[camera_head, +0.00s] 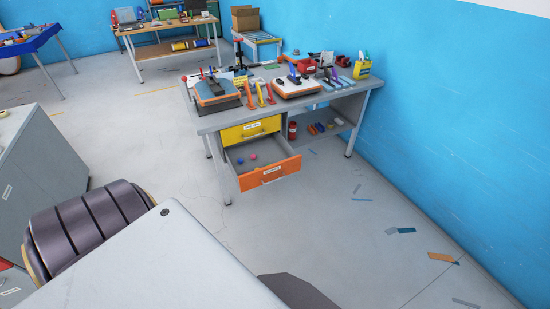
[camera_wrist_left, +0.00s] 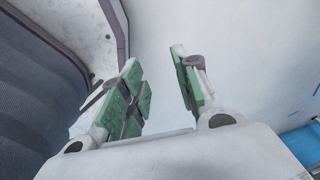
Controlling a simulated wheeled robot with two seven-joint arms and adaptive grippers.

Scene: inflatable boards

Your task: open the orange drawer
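The orange drawer (camera_head: 271,173) is in the head view, under the grey workbench (camera_head: 216,124) in the middle. It is pulled out, and its inside shows a pink and a blue small round thing. A handle and a white label are on its orange front. A yellow drawer (camera_head: 249,131) above it looks shut. My left gripper (camera_wrist_left: 160,88) shows in the left wrist view, with its green-padded fingers apart and nothing between them. It is away from the drawer, which that view does not show. My right gripper is in neither view.
On the workbench are orange-and-grey devices (camera_head: 296,86), orange tools and a yellow box (camera_head: 362,68). A red bottle (camera_head: 292,131) stands on its lower shelf. A grey cabinet (camera_head: 40,175) is at left, a blue wall (camera_head: 460,110) at right. Flat scraps (camera_head: 442,257) lie on otherwise open floor.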

